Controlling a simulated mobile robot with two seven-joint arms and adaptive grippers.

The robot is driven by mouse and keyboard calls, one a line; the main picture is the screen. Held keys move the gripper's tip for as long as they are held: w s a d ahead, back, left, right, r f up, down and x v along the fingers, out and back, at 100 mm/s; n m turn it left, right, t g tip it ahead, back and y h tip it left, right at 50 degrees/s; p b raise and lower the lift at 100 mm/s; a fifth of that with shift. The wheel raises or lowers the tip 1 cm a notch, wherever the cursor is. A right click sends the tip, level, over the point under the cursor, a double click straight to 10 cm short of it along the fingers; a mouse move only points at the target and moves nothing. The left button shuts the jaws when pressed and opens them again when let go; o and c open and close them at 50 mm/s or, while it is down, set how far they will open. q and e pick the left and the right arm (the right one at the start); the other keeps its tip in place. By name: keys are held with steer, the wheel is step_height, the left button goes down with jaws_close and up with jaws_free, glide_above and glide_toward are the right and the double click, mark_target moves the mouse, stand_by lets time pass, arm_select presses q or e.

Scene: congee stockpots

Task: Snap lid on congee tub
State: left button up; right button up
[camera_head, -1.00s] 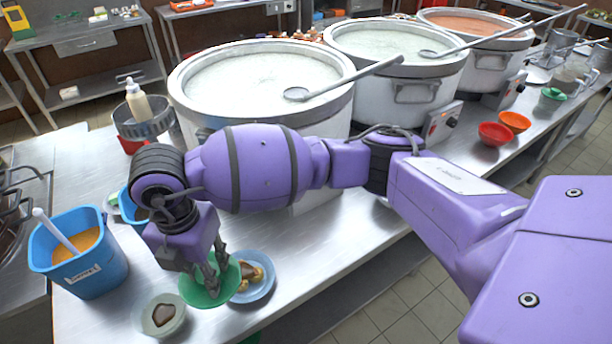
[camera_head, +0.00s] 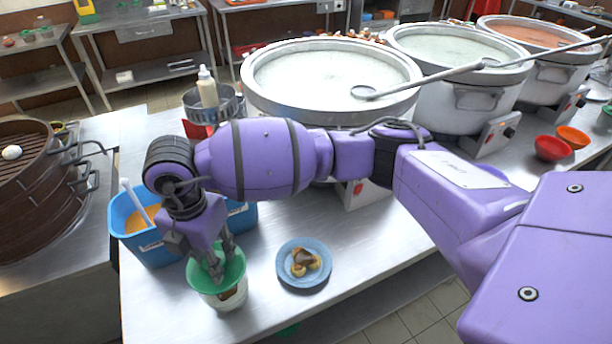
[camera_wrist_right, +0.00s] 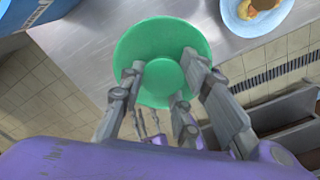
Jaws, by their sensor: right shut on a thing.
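The green lid (camera_head: 205,276) is in the fingers of my right gripper (camera_head: 217,272), over the mouth of the congee tub (camera_head: 230,298). The tub is pale and see-through, with something dark inside, near the table's front edge. I cannot tell whether the lid is seated on the rim or just above it. In the right wrist view the green lid (camera_wrist_right: 160,35) shows from above with the right gripper (camera_wrist_right: 160,75) at its middle, and it hides the tub. My left gripper is not in view.
A blue plate with food (camera_head: 304,266) lies right of the tub. A blue bin (camera_head: 150,250) with orange contents and a handle stands behind left. Table right of the plate is clear.

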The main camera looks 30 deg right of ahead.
step_height(320, 180, down, 2)
steer(key=shift+b, duration=0.45)
steer(key=shift+f+b, duration=0.6)
steer(key=shift+f, duration=1.1)
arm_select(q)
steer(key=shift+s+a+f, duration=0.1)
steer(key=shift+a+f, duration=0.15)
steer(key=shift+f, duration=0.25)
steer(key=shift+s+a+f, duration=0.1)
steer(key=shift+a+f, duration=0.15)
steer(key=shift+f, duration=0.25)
arm_select(e)
steer(key=shift+f, duration=0.2)
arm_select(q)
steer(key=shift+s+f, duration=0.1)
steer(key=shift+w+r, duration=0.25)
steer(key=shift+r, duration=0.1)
arm_select(e)
steer(key=shift+w+r, duration=0.1)
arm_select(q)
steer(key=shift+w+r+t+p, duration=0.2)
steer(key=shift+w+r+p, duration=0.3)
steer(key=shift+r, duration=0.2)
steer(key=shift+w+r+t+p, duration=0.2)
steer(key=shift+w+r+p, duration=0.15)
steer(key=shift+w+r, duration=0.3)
arm_select(e)
steer(key=shift+f, duration=0.2)
steer(key=shift+c, duration=0.3)
